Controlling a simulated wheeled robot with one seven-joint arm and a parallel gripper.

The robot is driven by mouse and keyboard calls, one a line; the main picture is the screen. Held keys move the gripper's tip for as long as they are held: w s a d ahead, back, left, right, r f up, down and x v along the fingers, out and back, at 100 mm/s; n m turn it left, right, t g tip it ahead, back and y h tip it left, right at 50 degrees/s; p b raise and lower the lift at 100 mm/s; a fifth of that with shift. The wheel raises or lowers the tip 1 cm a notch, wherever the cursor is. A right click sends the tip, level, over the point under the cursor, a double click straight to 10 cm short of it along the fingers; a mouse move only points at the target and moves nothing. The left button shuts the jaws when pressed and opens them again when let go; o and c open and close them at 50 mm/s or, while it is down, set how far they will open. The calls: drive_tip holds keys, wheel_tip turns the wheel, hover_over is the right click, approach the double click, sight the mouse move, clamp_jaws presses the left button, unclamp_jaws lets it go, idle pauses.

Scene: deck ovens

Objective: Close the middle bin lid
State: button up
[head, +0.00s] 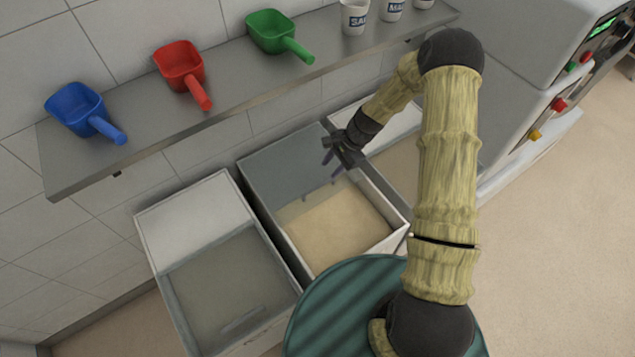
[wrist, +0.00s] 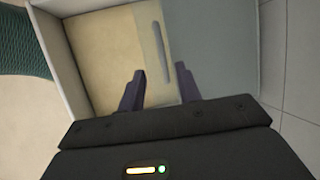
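The middle bin (head: 279,229) is a white box, part open. Pale flour-like contents (head: 338,229) show in its near half. Its grey see-through lid (head: 285,168) covers the far half. In the wrist view the lid (wrist: 215,50) lies to the right, with a slim grey handle (wrist: 158,58) near its edge. My gripper (head: 333,162) is above the middle bin near the lid's front edge. In the wrist view my gripper (wrist: 160,73) has its dark fingers spread and empty, with the handle beyond and between the tips. I cannot tell if they touch the lid.
The left bin (head: 150,245) has its see-through lid panel over its near part. The right bin (head: 400,160) is partly behind my arm. A shelf (head: 225,100) above holds blue (head: 80,108), red (head: 180,68) and green (head: 270,30) scoops and white pots. An oven (head: 540,90) stands right.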

sight(315, 188)
drive_tip(key=p+x, duration=0.1)
drive_tip(key=x, duration=0.9)
drive_tip(key=shift+a+f+p, duration=0.15)
drive_tip(key=shift+f+p, duration=0.05)
drive_tip(key=shift+p, duration=0.1)
drive_tip(key=shift+f, duration=0.15)
drive_tip(key=shift+s, duration=0.1)
clamp_jaws()
